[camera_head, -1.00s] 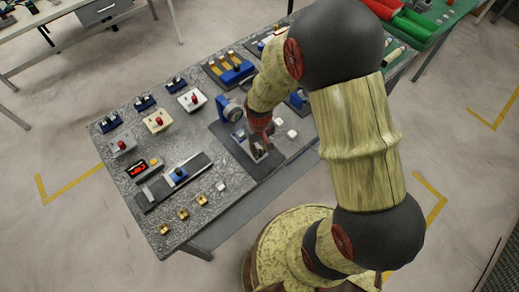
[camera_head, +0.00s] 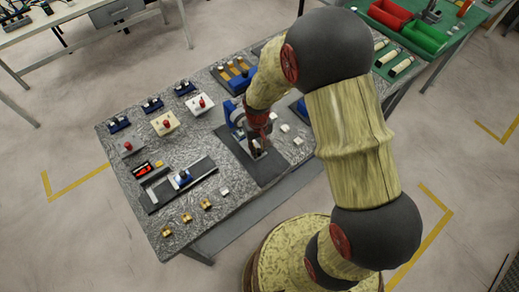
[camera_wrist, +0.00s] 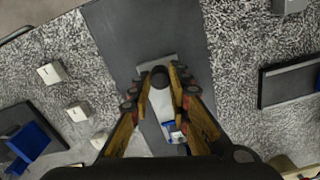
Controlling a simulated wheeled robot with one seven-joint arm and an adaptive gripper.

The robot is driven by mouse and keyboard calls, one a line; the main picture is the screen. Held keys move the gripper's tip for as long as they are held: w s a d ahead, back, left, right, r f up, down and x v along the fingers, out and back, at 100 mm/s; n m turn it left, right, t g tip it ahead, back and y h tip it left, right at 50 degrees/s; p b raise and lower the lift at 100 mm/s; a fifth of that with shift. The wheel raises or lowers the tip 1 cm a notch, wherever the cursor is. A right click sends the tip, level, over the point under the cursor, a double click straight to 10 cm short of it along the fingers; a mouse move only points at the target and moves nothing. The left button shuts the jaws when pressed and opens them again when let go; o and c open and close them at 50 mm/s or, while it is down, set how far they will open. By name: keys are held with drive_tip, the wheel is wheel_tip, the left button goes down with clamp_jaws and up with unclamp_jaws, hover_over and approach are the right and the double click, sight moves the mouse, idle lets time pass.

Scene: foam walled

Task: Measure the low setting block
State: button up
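My gripper (camera_wrist: 161,78) is low over a dark strip on the table, with its fingers apart. In the wrist view a dark round knob (camera_wrist: 160,76) sits between the fingertips, over a pale grey plate (camera_wrist: 158,100). I cannot tell whether the fingers touch the knob. In the head view my gripper (camera_head: 257,148) is beside a blue upright gauge (camera_head: 233,113), and my arm hides part of it. Small white blocks lie to the right (camera_head: 284,128), (camera_head: 298,140) and one lies to the left (camera_head: 224,191). I cannot tell which is the low setting block.
A dark rail with a blue slider (camera_head: 183,178) and a small red display (camera_head: 140,169) are at left. Several brass pieces (camera_head: 187,217) line the front edge. Knobbed boxes (camera_head: 165,123) and a blue fixture (camera_head: 237,78) stand behind. A green table (camera_head: 450,22) is at back right.

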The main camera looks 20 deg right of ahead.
drive_tip(key=o, duration=0.5)
drive_tip(key=shift+w, duration=0.15)
wheel_tip(320, 180, up, 12)
idle(0.5)
idle(1.2)
